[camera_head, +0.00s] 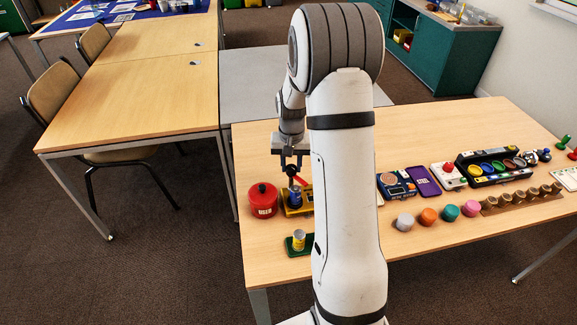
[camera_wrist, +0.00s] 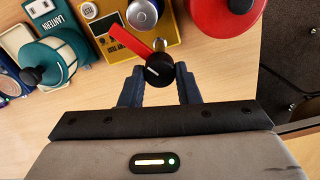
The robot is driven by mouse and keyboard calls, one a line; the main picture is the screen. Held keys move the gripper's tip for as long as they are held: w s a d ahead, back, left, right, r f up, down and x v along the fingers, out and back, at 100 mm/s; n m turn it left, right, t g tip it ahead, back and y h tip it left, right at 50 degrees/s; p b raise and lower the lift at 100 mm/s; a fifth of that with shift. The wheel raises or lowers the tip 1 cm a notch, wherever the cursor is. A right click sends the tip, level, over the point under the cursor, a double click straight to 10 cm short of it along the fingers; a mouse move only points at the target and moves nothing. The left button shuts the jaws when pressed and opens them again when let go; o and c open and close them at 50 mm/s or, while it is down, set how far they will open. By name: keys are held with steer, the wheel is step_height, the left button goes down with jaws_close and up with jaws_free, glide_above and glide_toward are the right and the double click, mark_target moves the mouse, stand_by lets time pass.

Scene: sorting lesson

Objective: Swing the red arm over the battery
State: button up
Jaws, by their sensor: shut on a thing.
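In the wrist view the red arm (camera_wrist: 127,42) is a flat lever with a round black knob (camera_wrist: 159,70) at its near end. It lies above a yellow base (camera_wrist: 175,40) and points up and left. The battery (camera_wrist: 142,14), a silver-topped cylinder, stands to the right of the arm's far end; the arm is beside it, not over it. My gripper (camera_wrist: 160,82) is shut on the black knob. In the head view my gripper (camera_head: 291,170) is above the yellow base, with the red arm (camera_head: 301,182) and a blue cylinder (camera_head: 295,198) just below.
A red pot (camera_head: 263,201) stands close left of the base. A green pad (camera_head: 299,252) with a small can is in front. A teal lantern (camera_wrist: 55,58) is near the base in the wrist view. Several other items fill the table's right; my arm hides its middle.

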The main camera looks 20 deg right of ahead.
mark_target(291, 167)
steer(key=m, duration=0.3)
steer(key=m+b, duration=0.1)
steer(key=m, duration=0.2)
steer(key=shift+s+a+f, duration=0.1)
steer(key=shift+s+f, duration=0.05)
steer(key=shift+m, duration=0.3)
steer(key=o, duration=1)
steer(key=shift+c, duration=0.2)
steer(key=shift+r, duration=0.2)
steer(key=shift+r, duration=0.35)
step_height(291, 167, up, 7)
steer(key=shift+f, duration=0.1)
